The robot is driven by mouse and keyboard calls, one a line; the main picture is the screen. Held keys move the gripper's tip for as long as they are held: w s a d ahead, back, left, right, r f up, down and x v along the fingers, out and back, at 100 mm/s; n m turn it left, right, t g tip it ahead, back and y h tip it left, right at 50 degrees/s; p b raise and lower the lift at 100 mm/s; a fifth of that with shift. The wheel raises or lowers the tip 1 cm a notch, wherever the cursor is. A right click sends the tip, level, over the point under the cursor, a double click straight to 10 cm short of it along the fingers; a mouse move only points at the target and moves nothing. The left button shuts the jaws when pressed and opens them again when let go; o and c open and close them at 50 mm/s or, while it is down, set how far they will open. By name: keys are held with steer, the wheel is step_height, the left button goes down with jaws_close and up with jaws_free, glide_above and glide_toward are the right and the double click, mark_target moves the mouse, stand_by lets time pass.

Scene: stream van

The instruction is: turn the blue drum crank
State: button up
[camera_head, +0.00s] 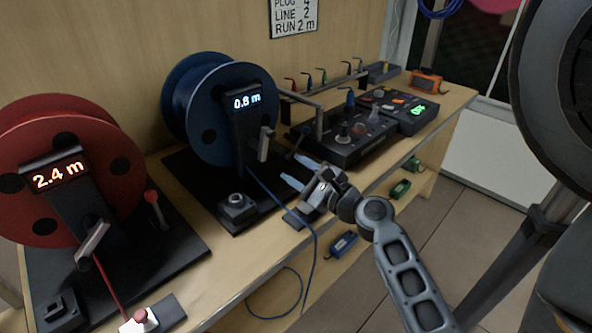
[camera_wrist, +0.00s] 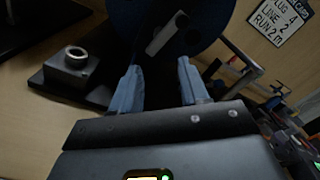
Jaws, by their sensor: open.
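The blue drum (camera_head: 211,105) stands on a black base, and its display (camera_head: 247,101) reads 0.8 m. Its crank has a grey handle (camera_head: 264,144) on the front face. My gripper (camera_head: 299,172) is open and empty, in front of the drum and to the lower right of the handle. In the wrist view the blue fingertips (camera_wrist: 158,66) point at the drum (camera_wrist: 205,22), and the grey handle (camera_wrist: 166,34) shows beyond the gap between them. The handle is apart from the fingers.
A red drum (camera_head: 69,130) reading 2.4 m stands at left. A black knob box (camera_head: 237,207) sits before the blue drum. A blue cable (camera_head: 316,250) hangs over the bench edge. A wall sign (camera_head: 293,15) reads RUN 2 m.

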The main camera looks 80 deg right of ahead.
steer(key=b+v, duration=0.2)
steer(key=v, duration=0.5)
steer(key=shift+f, duration=0.1)
steer(key=m+p, duration=0.2)
steer(key=m, duration=0.8)
glide_toward(265, 147)
steer(key=x, duration=0.3)
steer(key=shift+p+x, duration=0.45)
steer(key=shift+x, duration=3.75)
steer(key=shift+s+d+f, duration=0.1)
steer(key=shift+d, duration=0.05)
jaws_close()
steer(key=shift+n, duration=0.4)
